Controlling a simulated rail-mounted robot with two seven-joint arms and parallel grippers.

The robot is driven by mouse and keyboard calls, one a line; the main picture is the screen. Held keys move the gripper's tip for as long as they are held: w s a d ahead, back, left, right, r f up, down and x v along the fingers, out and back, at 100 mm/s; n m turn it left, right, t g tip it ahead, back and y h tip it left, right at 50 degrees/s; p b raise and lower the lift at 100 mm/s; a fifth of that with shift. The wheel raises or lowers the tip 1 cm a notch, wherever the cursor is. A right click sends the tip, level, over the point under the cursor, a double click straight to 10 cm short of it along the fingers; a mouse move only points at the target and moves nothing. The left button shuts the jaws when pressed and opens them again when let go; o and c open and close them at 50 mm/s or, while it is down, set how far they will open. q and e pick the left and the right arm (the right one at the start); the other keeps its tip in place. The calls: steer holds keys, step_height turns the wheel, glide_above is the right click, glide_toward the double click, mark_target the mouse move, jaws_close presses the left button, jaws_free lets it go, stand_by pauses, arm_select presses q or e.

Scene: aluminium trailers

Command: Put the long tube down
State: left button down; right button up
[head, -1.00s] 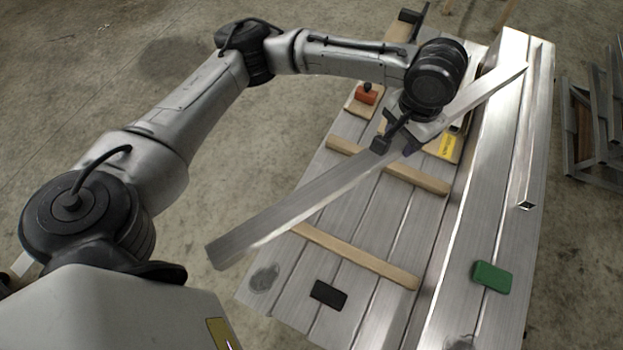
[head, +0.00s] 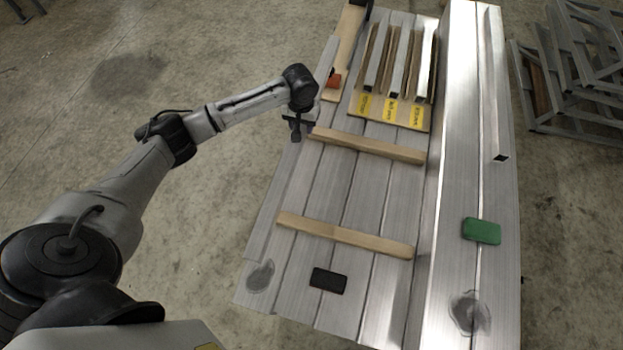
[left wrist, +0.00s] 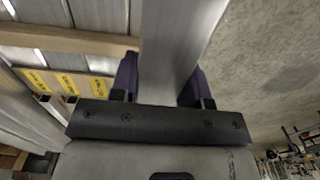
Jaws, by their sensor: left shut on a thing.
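The long tube (head: 280,192) is a grey square aluminium bar. In the head view it lies lengthwise along the left edge of the trailer bed; I cannot tell whether it touches the bed. My left gripper (head: 297,130) is at that left edge, shut on the tube. In the left wrist view the tube (left wrist: 178,50) runs up and away between the dark fingers of my left gripper (left wrist: 163,88). Two wooden battens, a far one (head: 370,146) and a near one (head: 345,235), cross the bed. My right gripper is not in view.
A wooden rack with yellow labels (head: 389,108) holds short tubes at the back. An orange-red object (head: 333,80) is left of it. A black block (head: 328,281) and a green block (head: 481,230) lie nearer. Another tube (head: 494,80) lies at right. Metal frames (head: 570,80) stand beyond.

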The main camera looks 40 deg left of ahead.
arm_select(q)
steer(key=shift+s+d+f+b, duration=0.7)
steer(key=shift+s+d+f, duration=0.3)
steer(key=shift+d+f, duration=0.7)
steer(key=shift+s+d+f+b, duration=0.65)
steer(key=shift+s+d+f, duration=0.35)
steer(key=shift+d+f, duration=0.7)
steer(key=shift+s+d+f+b, duration=0.7)
steer(key=shift+s+d+f, duration=0.45)
steer(key=shift+f, duration=0.9)
steer(key=shift+w+d, duration=0.15)
steer(key=shift+f, duration=0.1)
steer(key=shift+f+p, duration=0.4)
steer(key=shift+f, duration=0.05)
steer(key=c, duration=1.1)
jaws_free()
steer(key=shift+f, duration=0.1)
steer(key=o, duration=0.5)
